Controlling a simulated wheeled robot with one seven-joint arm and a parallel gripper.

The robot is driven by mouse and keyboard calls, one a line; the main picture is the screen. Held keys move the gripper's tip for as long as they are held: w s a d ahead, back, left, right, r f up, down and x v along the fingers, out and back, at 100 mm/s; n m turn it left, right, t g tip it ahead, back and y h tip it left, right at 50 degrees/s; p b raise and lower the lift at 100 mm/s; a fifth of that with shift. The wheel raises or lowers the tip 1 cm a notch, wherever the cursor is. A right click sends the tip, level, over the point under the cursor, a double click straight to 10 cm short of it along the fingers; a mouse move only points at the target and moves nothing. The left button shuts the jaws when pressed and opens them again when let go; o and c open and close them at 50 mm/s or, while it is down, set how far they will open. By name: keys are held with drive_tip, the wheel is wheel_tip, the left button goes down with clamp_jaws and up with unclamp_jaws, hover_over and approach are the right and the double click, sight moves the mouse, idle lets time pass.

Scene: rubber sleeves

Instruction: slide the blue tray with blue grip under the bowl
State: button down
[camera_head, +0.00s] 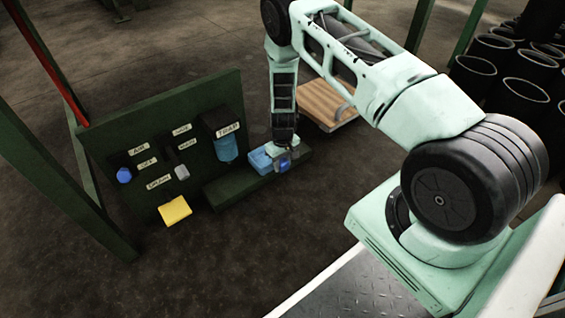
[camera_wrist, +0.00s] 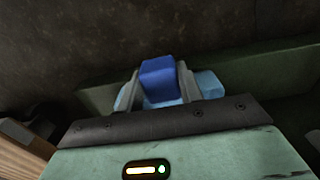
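The light blue tray (camera_head: 260,161) sits on a low dark green ledge in the head view. Its darker blue grip (camera_head: 284,165) is at my gripper (camera_head: 286,158). In the wrist view, the grip (camera_wrist: 158,78) stands between my two fingers, which appear to press on both sides of it. Part of the tray (camera_wrist: 210,85) shows behind the fingers; the rest is hidden. The blue translucent bowl (camera_head: 227,149) hangs under the TRAP label on the green panel. The tray is to the right of the bowl and lower, not beneath it.
The green panel (camera_head: 230,88) carries a blue knob (camera_head: 124,175), a grey handle (camera_head: 182,172) and a yellow piece (camera_head: 175,211). The ledge (camera_head: 225,190) runs below the bowl and looks clear left of the tray. A wooden pallet (camera_head: 322,103) lies behind my gripper.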

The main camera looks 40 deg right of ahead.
drive_tip(key=a+p, duration=0.3)
drive_tip(key=a, duration=0.5)
drive_tip(key=shift+s+a, duration=0.15)
drive_tip(key=shift+a, duration=0.05)
drive_tip(key=c, duration=0.9)
unclamp_jaws()
drive_tip(key=shift+r, duration=0.1)
wheel_tip(320, 180, up, 17)
drive_tip(key=p, duration=0.8)
drive_tip(key=shift+r, duration=0.1)
